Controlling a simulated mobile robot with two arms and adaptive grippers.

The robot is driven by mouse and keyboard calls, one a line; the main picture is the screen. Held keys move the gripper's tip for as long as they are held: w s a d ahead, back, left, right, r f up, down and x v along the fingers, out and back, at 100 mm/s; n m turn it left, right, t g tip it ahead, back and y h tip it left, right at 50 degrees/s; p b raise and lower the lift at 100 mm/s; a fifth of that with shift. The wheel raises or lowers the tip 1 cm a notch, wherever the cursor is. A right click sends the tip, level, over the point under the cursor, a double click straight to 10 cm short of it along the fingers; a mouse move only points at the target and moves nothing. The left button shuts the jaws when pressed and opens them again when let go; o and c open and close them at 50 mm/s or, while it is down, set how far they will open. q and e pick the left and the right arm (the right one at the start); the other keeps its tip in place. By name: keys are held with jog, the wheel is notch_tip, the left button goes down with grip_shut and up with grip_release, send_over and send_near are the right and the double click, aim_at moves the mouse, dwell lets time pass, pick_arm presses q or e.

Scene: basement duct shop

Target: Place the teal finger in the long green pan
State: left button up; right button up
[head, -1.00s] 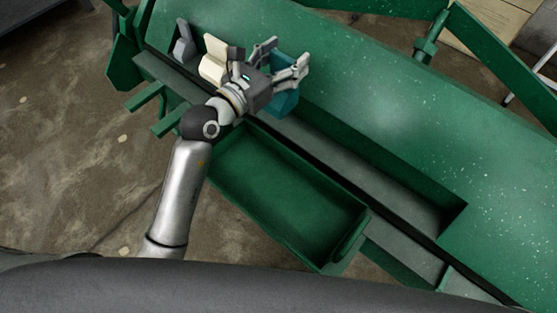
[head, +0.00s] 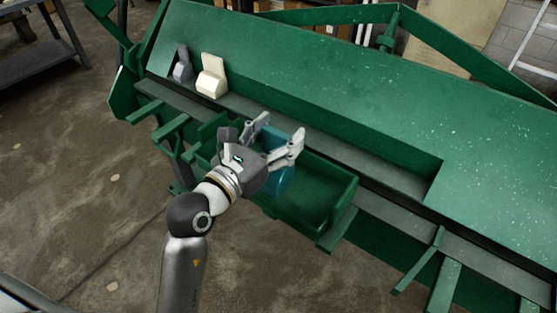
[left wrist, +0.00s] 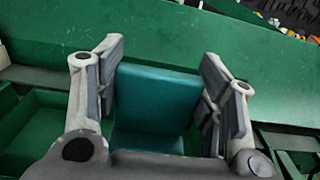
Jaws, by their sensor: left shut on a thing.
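The teal finger (head: 277,178) is held between the two fingers of my left gripper (head: 279,134). In the left wrist view the teal finger (left wrist: 156,98) is a broad teal block between the gripper fingers (left wrist: 160,92). The long green pan (head: 322,203) is an open tray along the front of the green machine. The teal finger is over or inside the left part of the pan; I cannot tell whether it touches the pan floor. My arm and gripper hide part of the pan's left end. My right gripper is not in view.
A cream finger (head: 212,77) and a grey finger (head: 183,64) stand on the ledge of the green machine (head: 330,90), left of the pan. Green bars (head: 420,262) stick out at the lower right. The right part of the pan is empty.

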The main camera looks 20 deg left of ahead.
pick_arm(q)
jog(key=w+a+f+b, duration=0.1)
jog(key=w+a+f, duration=0.2)
jog(key=w+f, duration=0.7)
jog(key=shift+w+a+f, duration=0.15)
jog(key=shift+a+f, duration=0.1)
jog(key=shift+f, duration=0.5)
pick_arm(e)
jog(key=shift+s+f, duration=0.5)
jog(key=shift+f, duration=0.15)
pick_arm(q)
jog(key=shift+f+b, duration=0.2)
jog(key=shift+b, duration=0.15)
jog(key=o, duration=1.6)
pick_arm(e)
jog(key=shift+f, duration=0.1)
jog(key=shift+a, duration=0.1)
